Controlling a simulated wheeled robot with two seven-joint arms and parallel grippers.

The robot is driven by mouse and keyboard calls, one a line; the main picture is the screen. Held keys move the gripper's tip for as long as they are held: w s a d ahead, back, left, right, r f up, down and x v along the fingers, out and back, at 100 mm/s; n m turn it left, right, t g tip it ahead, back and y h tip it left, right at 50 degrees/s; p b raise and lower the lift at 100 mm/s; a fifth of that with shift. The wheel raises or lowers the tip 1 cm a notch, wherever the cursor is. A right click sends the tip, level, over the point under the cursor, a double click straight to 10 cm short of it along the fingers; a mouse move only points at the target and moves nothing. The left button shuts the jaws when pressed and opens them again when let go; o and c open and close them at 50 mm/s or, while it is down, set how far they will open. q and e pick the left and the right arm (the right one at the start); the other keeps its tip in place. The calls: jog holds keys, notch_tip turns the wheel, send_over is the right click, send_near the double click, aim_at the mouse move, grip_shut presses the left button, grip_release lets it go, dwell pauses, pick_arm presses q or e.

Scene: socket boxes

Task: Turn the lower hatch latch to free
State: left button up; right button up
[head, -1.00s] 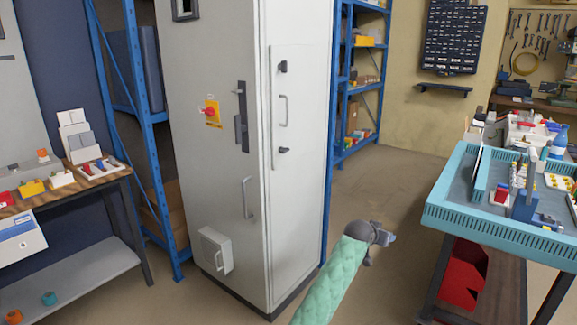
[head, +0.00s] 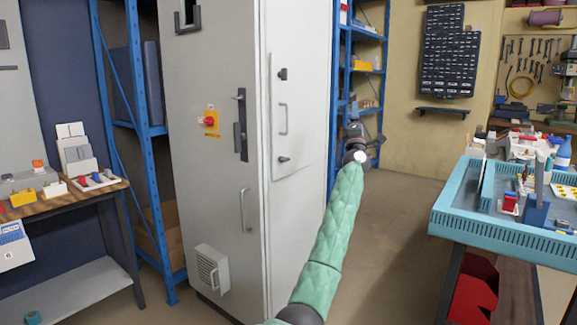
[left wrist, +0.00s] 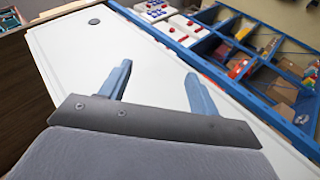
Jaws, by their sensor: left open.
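The hatch (head: 301,105) is a pale panel on the right-hand face of the tall grey cabinet. Its lower latch (head: 284,159) is a small dark piece near the bottom of the hatch's left edge, sticking out sideways. The upper latch (head: 283,74) is near the top of the same edge. My left gripper (head: 366,133) is to the right of the hatch, apart from both latches. In the left wrist view its two blue-grey fingers (left wrist: 157,72) are spread with nothing between them, in front of a white surface. My right gripper is out of view.
A hatch handle (head: 283,119) sits between the latches. The cabinet's front (head: 210,160) has a red switch (head: 210,120) and handles. Blue shelving (head: 337,90) stands behind. A teal-rimmed workbench (head: 500,228) is at the right, with open floor (head: 390,220) between.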

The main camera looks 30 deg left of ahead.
pick_arm(q)
jog(key=s+a+f+n+g+y, duration=0.2)
jog(key=a+f+n+g+y, duration=0.95)
jog(key=n, duration=0.55)
jog(key=n+g+h, duration=0.4)
jog(key=n+g, duration=0.8)
send_near(287, 160)
jog(key=a, duration=0.2)
jog(key=shift+t, duration=0.35)
jog(key=shift+w+a+f, duration=0.1)
jog(key=shift+w+a, duration=0.05)
jog(key=shift+a, duration=1.65)
jog(key=shift+w+a+f, duration=0.1)
jog(key=shift+w+a, duration=0.05)
jog(key=shift+a, duration=1.7)
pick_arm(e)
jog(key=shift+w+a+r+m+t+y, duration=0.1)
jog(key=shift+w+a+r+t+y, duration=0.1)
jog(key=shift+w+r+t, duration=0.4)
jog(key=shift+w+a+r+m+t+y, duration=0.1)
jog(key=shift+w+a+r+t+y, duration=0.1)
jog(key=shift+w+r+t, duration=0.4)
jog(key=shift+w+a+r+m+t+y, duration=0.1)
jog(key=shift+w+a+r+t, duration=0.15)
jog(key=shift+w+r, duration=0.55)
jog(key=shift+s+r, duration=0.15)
pick_arm(q)
jog(key=shift+r, duration=0.1)
jog(key=c, duration=1)
